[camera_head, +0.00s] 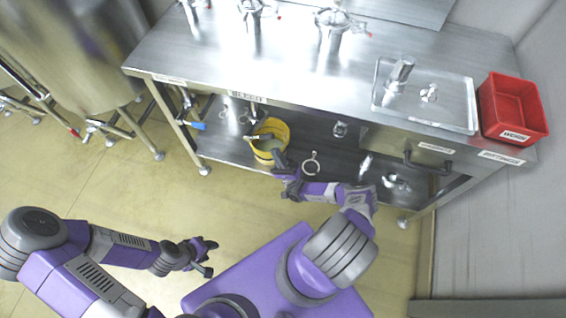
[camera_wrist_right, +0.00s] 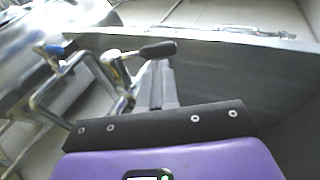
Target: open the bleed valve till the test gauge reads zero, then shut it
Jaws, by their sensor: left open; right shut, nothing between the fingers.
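A BLEED label (camera_head: 248,97) is on the bench's front edge. A pipe fitting (camera_head: 252,114) hangs below it, above a yellow bucket (camera_head: 284,131) on the lower shelf. My right gripper (camera_head: 279,163) is in front of the bucket. In the right wrist view its fingers (camera_wrist_right: 160,85) are shut and empty, just below a black-handled lever (camera_wrist_right: 157,50); I cannot tell whether they touch it. A blue-handled valve (camera_wrist_right: 53,50) is further left there and also shows in the head view (camera_head: 198,126). My left gripper (camera_head: 208,258) is open over the floor. No gauge reading is legible.
The steel bench (camera_head: 300,75) carries metal housings (camera_head: 335,20), a tray (camera_head: 425,97) and a red bin (camera_head: 513,106). A metal ring (camera_head: 311,165) is near the lower shelf's front edge. A large steel tank (camera_head: 70,50) stands at left.

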